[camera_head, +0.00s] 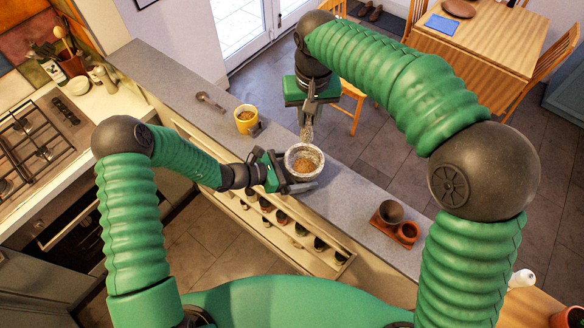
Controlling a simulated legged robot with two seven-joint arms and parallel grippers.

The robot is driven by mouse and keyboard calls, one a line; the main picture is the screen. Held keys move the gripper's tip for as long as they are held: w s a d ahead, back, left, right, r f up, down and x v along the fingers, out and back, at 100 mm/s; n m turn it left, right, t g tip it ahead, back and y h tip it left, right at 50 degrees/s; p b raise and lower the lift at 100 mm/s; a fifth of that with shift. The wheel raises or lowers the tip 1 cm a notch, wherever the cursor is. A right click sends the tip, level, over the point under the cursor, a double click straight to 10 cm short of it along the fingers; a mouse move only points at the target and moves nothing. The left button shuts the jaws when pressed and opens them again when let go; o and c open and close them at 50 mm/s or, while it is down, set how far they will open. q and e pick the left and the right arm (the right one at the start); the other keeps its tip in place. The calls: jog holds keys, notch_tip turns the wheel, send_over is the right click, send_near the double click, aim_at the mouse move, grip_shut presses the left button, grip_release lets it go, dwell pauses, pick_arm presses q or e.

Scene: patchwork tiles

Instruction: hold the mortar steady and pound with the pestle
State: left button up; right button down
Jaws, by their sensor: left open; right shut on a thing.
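The mortar (304,151) is a grey stone bowl with brown contents, standing upright on the grey counter. My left gripper (291,172) is open beside it, with its fingers around the left and lower sides of the bowl; I cannot tell whether they touch it. My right gripper (310,106) points down, shut on the grey pestle (307,130). The pestle hangs upright, with its lower end just above or at the mortar's far rim; the exact gap is unclear.
A yellow cup (246,119) and a spoon (210,101) are to the left on the counter. A brown tray (396,229) with a dark bowl (391,211) is to the right. The counter between mortar and tray is clear.

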pick_arm(q)
jog(key=shift+s+a, duration=0.15)
jog(key=shift+a, duration=0.2)
pick_arm(e)
jog(key=shift+s+a+r, duration=0.1)
jog(key=shift+s+a, duration=0.05)
jog(key=shift+a, duration=0.3)
pick_arm(q)
jog(key=shift+a, duration=0.1)
jog(key=shift+c, duration=0.6)
pick_arm(e)
jog(key=shift+a, duration=0.15)
pick_arm(q)
jog(key=shift+d, duration=0.5)
jog(key=c, duration=1.2)
pick_arm(e)
jog(key=shift+d, duration=0.6)
pick_arm(q)
jog(key=c, duration=0.5)
jog(key=shift+a, duration=0.15)
grip_shut()
pick_arm(e)
jog(key=shift+a, duration=0.2)
pick_arm(q)
jog(key=shift+a, duration=0.1)
jog(key=o, duration=1.5)
grip_release()
